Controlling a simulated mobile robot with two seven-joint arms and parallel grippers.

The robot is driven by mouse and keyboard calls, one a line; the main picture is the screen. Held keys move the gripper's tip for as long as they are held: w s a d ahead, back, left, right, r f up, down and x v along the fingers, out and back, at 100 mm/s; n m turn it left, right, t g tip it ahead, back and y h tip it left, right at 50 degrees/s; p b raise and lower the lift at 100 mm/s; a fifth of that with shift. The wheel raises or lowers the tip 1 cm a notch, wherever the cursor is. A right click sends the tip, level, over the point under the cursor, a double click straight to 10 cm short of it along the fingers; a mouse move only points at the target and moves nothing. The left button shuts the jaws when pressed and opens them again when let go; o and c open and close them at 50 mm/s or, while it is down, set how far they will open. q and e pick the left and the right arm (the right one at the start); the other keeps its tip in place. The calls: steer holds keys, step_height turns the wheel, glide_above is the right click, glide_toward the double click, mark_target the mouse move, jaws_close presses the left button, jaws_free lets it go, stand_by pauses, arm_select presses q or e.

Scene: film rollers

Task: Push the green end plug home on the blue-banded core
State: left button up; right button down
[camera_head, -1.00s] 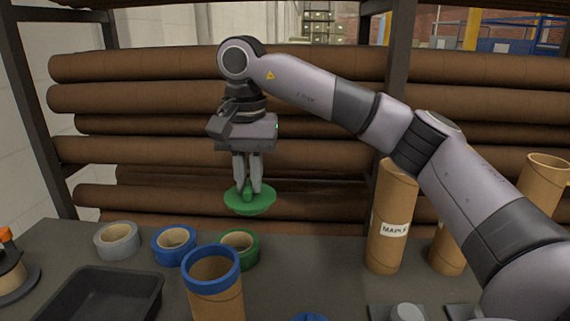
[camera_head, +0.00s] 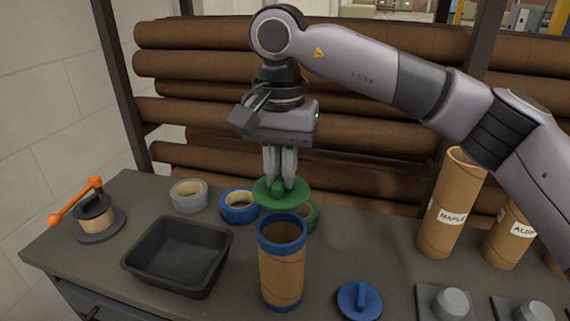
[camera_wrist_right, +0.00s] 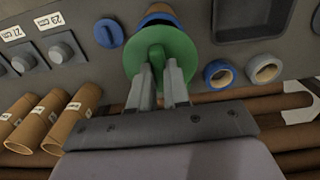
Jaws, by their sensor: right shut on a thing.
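The green end plug (camera_head: 268,193) is a flat disc with an upright grip tab. My right gripper (camera_head: 280,184) is shut on the plug's tab and holds it in the air. The plug also shows in the right wrist view (camera_wrist_right: 178,48), covering much of the core there. The blue-banded core (camera_head: 281,270) is a brown cardboard tube standing upright on the bench, its top open inside a blue band (camera_head: 268,247). In the head view the plug appears just above and behind the core's mouth, apart from it. My left gripper is not in view.
A black tray (camera_head: 133,264) lies left of the core. Grey tape (camera_head: 178,202) and blue tape (camera_head: 228,213) lie behind, with green tape (camera_head: 313,217) partly hidden. A blue plug (camera_head: 345,303) lies right of the core. Labelled tubes (camera_head: 436,235) stand at right.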

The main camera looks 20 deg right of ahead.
mark_target(281, 197)
step_height(281, 197, down, 5)
steer(key=b, duration=0.3)
steer(key=shift+f+b, duration=0.2)
steer(key=shift+b, duration=0.2)
steer(key=shift+f+b, duration=0.5)
steer(key=shift+f, duration=0.3)
steer(key=shift+f, duration=0.55)
stand_by(1.2)
steer(key=shift+c, duration=2.3)
jaws_free()
steer(key=shift+r, duration=0.1)
steer(key=shift+r, duration=0.1)
steer(key=shift+r+p, duration=2.5)
steer(key=shift+r, duration=0.9)
